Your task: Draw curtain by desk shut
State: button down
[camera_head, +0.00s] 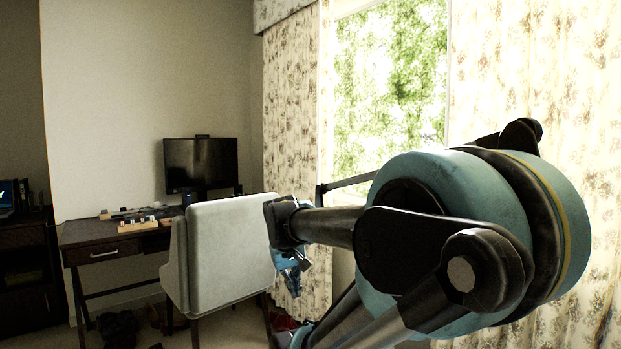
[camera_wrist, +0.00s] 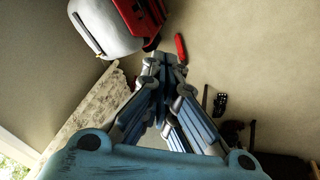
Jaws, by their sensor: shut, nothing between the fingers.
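The floral curtain has a left panel (camera_head: 289,110) gathered by the corner near the desk (camera_head: 88,232) and a right panel (camera_head: 540,75) behind my arm. Bare window (camera_head: 388,75) shows between them. In the head view my gripper (camera_head: 292,262) is small and partly hidden, in front of the lower left panel and beside the chair. In the wrist view my gripper (camera_wrist: 165,62) is shut and empty. A patterned strip, apparently curtain (camera_wrist: 92,108), lies to its left, apart from the fingers in the picture. My arm covers part of the window and right panel.
A pale chair (camera_head: 228,245) stands between the desk and my gripper. A monitor (camera_head: 200,165) and small items are on the desk. Red objects (camera_wrist: 145,18) and a red stick-like item (camera_wrist: 180,48) show near the fingers. Dark items lie on the floor.

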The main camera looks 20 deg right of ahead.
jog(key=w+d+r+n+t+h, duration=0.1)
jog(key=w+d+r+h, duration=0.35)
jog(key=w, duration=0.85)
jog(key=w+d+r+t+h, duration=0.1)
jog(key=w+d+r, duration=0.5)
jog(key=w+r, duration=0.55)
jog(key=w+d+r+n+h, duration=0.15)
jog(key=w+d+r, duration=0.4)
jog(key=w, duration=0.95)
jog(key=w+d+n+t+h, duration=0.2)
jog(key=w+d+h, duration=0.1)
jog(key=w, duration=1.4)
jog(key=w+d+n+t+h, duration=0.1)
jog(key=w+d+t+h, duration=0.15)
jog(key=w, duration=1.35)
jog(key=r+x, duration=0.1)
jog(key=x, duration=1)
jog(key=shift+h, duration=0.45)
jog(key=shift+s+d+r, duration=0.1)
jog(key=shift+s+d, duration=0.15)
jog(key=shift+s, duration=0.8)
jog(key=shift+s+d+r, duration=0.1)
jog(key=shift+s+d, duration=0.1)
jog(key=shift+s, duration=0.9)
jog(key=shift+s, duration=0.1)
